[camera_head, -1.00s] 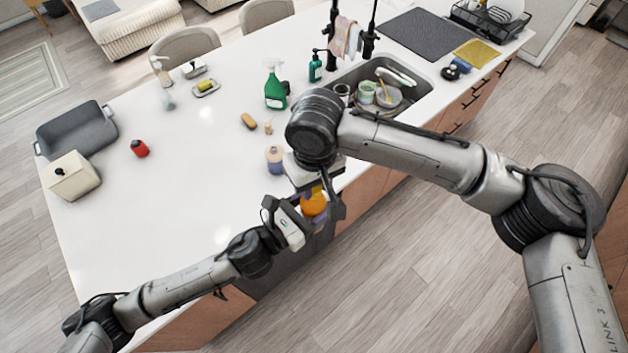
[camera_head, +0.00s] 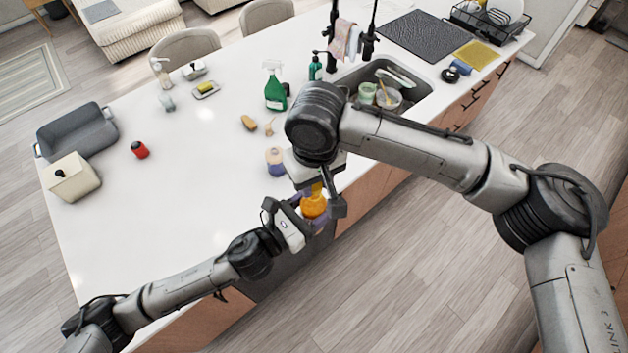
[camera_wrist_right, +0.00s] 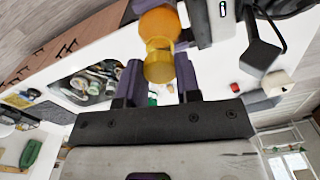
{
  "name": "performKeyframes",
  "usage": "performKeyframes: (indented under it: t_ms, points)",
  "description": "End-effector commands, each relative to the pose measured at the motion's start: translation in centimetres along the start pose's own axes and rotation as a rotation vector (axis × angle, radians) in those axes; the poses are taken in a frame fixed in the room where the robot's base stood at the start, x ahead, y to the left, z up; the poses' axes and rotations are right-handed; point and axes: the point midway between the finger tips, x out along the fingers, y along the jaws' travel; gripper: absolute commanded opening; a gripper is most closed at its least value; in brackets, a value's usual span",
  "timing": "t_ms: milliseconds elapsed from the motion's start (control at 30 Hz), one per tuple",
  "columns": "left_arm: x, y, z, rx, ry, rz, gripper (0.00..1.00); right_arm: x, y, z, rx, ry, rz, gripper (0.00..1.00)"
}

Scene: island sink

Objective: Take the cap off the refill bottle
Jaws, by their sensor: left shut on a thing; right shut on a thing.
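The orange refill bottle (camera_head: 313,207) is held over the near edge of the counter, above the floor side. My left gripper (camera_head: 303,213) is shut on its body. The yellow cap (camera_wrist_right: 158,62) is at the bottle's neck end, between the purple fingers of my right gripper (camera_wrist_right: 158,78), which is shut on it. In the right wrist view the orange bottle (camera_wrist_right: 157,24) adjoins the cap; I cannot tell whether they are still joined. In the head view my right gripper (camera_head: 318,187) comes down from above and hides part of the cap.
A bottle with a purple lower part (camera_head: 275,162) stands on the counter just behind my right gripper. A sponge (camera_head: 248,123), a green spray bottle (camera_head: 274,88) and the sink (camera_head: 420,98) are farther back. A red jar (camera_head: 139,149) stands left. The counter's middle left is clear.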

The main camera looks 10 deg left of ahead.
Motion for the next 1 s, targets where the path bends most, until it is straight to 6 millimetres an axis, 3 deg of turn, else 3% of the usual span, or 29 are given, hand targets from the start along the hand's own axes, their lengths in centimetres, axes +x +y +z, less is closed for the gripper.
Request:
performKeyframes:
  t_ms: [667, 1000]
  points:
    - [0.0, 0.0, 0.1, 0.000, -0.001, 0.000, 0.00, -1.1, 0.0, 0.0, 0.000, 0.001, 0.001, 0.03]
    - [0.0, 0.0, 0.1, 0.000, -0.002, 0.000, 0.00, -4.4, 0.0, 0.0, 0.001, 0.001, 0.000, 0.03]
